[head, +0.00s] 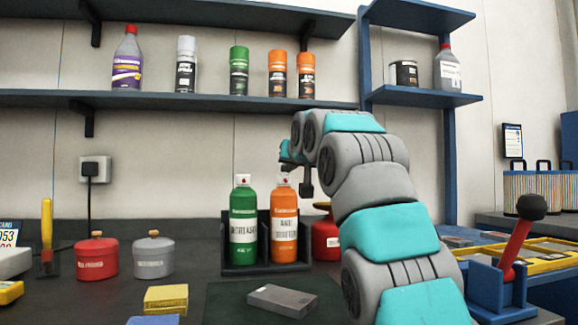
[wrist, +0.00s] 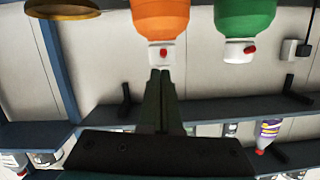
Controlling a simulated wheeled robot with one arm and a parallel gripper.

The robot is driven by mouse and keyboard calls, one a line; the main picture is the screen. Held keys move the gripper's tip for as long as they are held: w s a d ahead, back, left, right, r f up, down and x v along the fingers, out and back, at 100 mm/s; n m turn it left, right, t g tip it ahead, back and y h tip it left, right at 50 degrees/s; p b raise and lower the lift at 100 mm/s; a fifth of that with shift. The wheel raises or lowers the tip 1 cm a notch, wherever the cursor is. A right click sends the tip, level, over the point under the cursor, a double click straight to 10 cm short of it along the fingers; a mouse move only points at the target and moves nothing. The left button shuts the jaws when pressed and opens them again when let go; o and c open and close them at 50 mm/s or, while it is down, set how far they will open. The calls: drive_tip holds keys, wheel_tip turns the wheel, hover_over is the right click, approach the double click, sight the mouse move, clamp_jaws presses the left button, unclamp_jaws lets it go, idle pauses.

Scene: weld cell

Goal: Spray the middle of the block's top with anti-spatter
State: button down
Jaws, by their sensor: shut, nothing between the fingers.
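An orange spray can (head: 284,238), its label seeming to read anti-spatter, stands upright in a dark holder (head: 262,262), right of a green can (head: 243,232) that seems labelled degreaser. The grey block (head: 283,300) lies flat on a dark green mat (head: 226,302) in front of the holder; its top is clear. My gripper (wrist: 160,74) is shut and empty. In the upside-down wrist view its fingertips are close to the white nozzle of the orange can (wrist: 160,18); I cannot tell if they touch. My arm hides the mat's right part.
A red container (head: 326,238) stands right of the holder, partly behind my arm. Red (head: 97,257) and grey (head: 153,258) pots and a yellow block (head: 166,299) are to the left. A shelf (head: 200,101) with more cans hangs above. A red-handled lever (head: 516,245) is at right.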

idle(0.3)
drive_tip(key=shift+f+b, duration=0.75)
drive_tip(key=shift+f, duration=0.35)
wheel_tip(320, 180, up, 6)
drive_tip(key=p, duration=0.4)
drive_tip(key=f+b+v, duration=0.1)
drive_tip(key=b+v, duration=0.1)
drive_tip(key=v, duration=0.8)
drive_tip(key=shift+s+d, duration=0.2)
drive_tip(key=shift+d, duration=0.1)
drive_tip(key=shift+s, duration=0.1)
